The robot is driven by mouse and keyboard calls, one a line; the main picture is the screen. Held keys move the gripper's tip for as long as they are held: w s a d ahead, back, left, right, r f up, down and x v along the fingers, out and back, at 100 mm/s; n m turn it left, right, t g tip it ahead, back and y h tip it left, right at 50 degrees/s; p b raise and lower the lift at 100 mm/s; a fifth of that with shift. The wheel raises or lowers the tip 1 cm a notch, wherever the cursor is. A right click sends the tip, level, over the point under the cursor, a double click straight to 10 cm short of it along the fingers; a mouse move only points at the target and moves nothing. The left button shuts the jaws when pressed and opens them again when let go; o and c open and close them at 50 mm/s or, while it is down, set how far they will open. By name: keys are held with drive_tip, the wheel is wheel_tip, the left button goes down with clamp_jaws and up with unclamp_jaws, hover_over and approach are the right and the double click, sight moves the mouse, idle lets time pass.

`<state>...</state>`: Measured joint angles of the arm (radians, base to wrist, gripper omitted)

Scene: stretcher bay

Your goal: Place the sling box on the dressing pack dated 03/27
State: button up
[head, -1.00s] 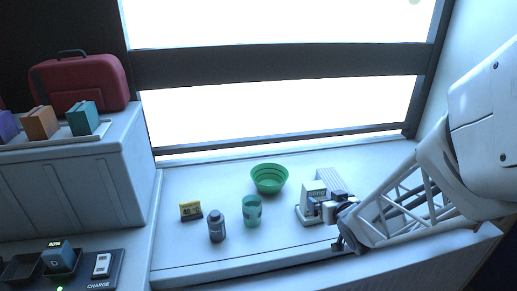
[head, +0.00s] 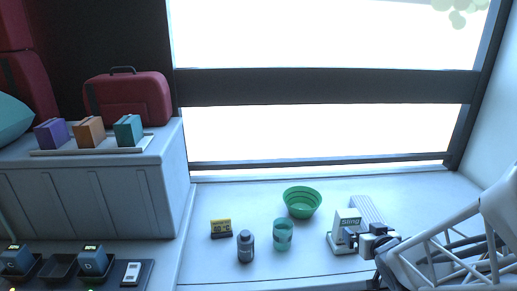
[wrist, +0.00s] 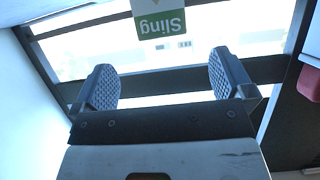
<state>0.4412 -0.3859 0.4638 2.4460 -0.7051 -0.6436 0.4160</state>
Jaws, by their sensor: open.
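No date 03/27 is legible, and I cannot tell which thing is the dressing pack.
A yellow-black box (head: 221,229), a grey bottle (head: 245,247), a teal cup (head: 283,236) and a green bowl (head: 302,202) stand left of my gripper. Purple (head: 52,133), orange (head: 89,131) and teal (head: 128,130) boxes sit on a raised tray. A ribbed white item (head: 367,210) is behind the sling box.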

drive_tip(key=s+a+r+g, duration=0.5)
drive_tip(key=s+a+r, duration=0.1)
drive_tip(key=s, duration=0.3)
drive_tip(key=s+a+r+g, duration=0.5)
drive_tip(key=s+a+r, duration=0.1)
drive_tip(key=s+a, duration=0.2)
drive_tip(key=shift+s+a+g, duration=0.3)
drive_tip(key=shift+s+g, duration=0.1)
drive_tip(key=shift+s, duration=0.3)
